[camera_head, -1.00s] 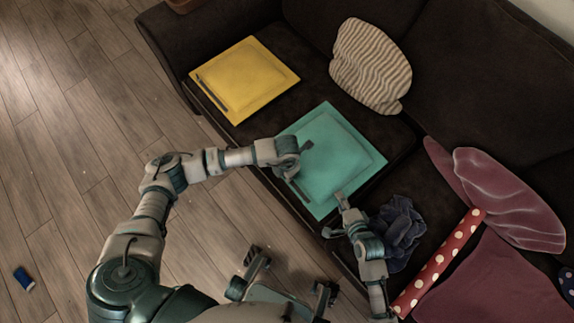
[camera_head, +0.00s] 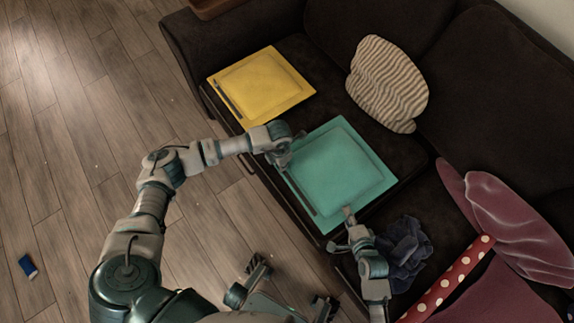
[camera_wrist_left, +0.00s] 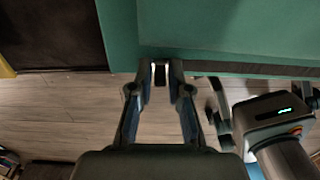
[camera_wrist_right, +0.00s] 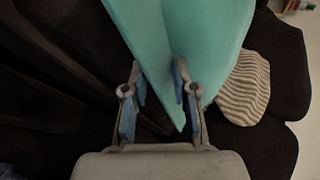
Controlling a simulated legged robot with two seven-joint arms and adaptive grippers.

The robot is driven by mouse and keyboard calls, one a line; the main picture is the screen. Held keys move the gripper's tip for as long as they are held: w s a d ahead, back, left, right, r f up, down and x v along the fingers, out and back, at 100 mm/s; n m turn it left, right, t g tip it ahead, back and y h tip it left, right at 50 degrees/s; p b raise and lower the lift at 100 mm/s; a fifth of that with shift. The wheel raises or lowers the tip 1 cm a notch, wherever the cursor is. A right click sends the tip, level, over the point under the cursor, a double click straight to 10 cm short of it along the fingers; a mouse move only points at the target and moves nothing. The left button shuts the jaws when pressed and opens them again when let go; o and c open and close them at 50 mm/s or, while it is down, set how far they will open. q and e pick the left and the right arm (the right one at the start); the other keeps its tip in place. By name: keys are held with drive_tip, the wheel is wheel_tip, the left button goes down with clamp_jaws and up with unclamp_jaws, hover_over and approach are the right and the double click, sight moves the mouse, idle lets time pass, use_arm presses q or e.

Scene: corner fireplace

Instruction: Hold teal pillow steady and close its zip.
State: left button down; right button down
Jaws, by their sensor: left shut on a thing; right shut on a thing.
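The teal pillow (camera_head: 345,165) lies flat on the dark sofa seat, with a dark zip strip (camera_head: 302,195) along its left edge. The strip also shows in the left wrist view (camera_wrist_left: 245,68). My left gripper (camera_head: 287,150) is at the pillow's upper left corner, at the end of the strip. Its fingertips (camera_wrist_left: 160,70) are shut on a small piece there, apparently the zip pull, mostly hidden between them. My right gripper (camera_head: 348,214) is shut on the pillow's lower corner; its fingers (camera_wrist_right: 158,80) stand either side of the teal fabric in the right wrist view.
A yellow pillow (camera_head: 262,85) lies behind on the seat, with a striped cushion (camera_head: 388,85) against the backrest. A crumpled dark blue cloth (camera_head: 405,250) and a red dotted roll (camera_head: 450,278) lie right of my right gripper.

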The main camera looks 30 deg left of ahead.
use_arm(q)
drive_tip(key=c, duration=1.1)
unclamp_jaws()
drive_tip(key=shift+a, duration=0.2)
use_arm(e)
drive_tip(key=shift+s+d+f, duration=0.1)
drive_tip(key=shift+s+f, duration=0.05)
drive_tip(key=shift+f, duration=0.15)
use_arm(q)
wheel_tip(320, 180, up, 12)
drive_tip(key=shift+f, duration=0.1)
use_arm(e)
drive_tip(key=c, duration=0.8)
unclamp_jaws()
drive_tip(key=shift+c, duration=0.2)
drive_tip(key=shift+r, duration=0.2)
